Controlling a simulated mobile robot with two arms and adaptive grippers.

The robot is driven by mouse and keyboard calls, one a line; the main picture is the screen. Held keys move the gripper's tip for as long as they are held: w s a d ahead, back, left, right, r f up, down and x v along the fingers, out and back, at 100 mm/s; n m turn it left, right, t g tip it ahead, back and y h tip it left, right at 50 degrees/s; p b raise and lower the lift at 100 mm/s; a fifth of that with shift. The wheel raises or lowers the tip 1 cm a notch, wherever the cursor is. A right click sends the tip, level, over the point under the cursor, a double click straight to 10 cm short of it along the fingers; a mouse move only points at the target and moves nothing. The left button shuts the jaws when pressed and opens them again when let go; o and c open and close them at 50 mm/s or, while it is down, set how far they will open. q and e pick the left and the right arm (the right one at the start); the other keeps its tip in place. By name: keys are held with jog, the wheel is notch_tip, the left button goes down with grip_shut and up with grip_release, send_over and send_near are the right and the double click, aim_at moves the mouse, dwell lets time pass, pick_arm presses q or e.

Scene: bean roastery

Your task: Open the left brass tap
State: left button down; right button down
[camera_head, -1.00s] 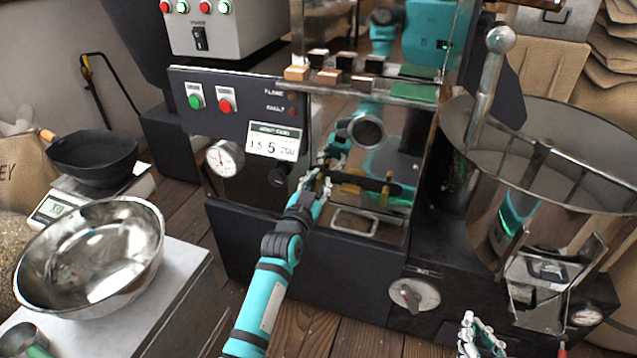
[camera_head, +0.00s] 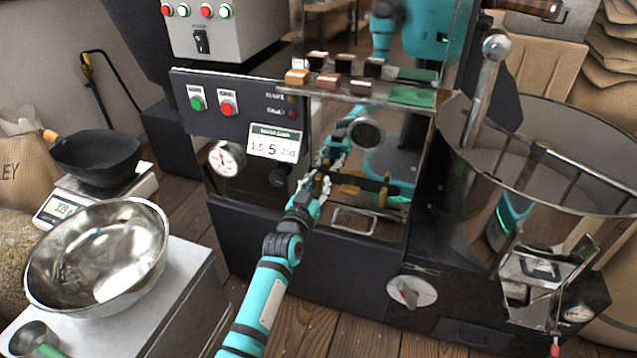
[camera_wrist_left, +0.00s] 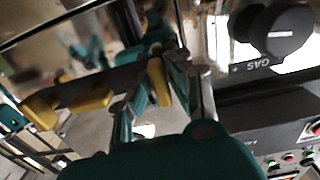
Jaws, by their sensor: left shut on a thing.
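My left gripper (camera_head: 318,185) is at the front of the dark roaster, shut on the left brass tap. In the left wrist view the tap (camera_wrist_left: 158,82) shows as a yellow brass piece between the fingers, partly hidden by them. My left gripper also shows in the left wrist view (camera_wrist_left: 160,105). Another brass handle (camera_head: 385,187) stands to the right on a dark bar, in front of the shiny panel. In the left wrist view, yellow brass pieces (camera_wrist_left: 38,111) also show to the left. My right gripper is not in view.
A black gas knob (camera_wrist_left: 272,32) sits close to the left gripper. A pressure gauge (camera_head: 226,158) and a label card (camera_head: 275,142) are on the roaster front. A steel bowl (camera_head: 97,255) and a scale (camera_head: 62,208) stand at the left. A large cooling drum (camera_head: 560,150) is at the right.

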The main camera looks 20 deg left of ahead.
pick_arm(q)
jog(key=c, duration=1.3)
grip_release()
jog(key=shift+a, duration=0.1)
jog(key=s, duration=1.2)
jog(key=shift+a, duration=0.2)
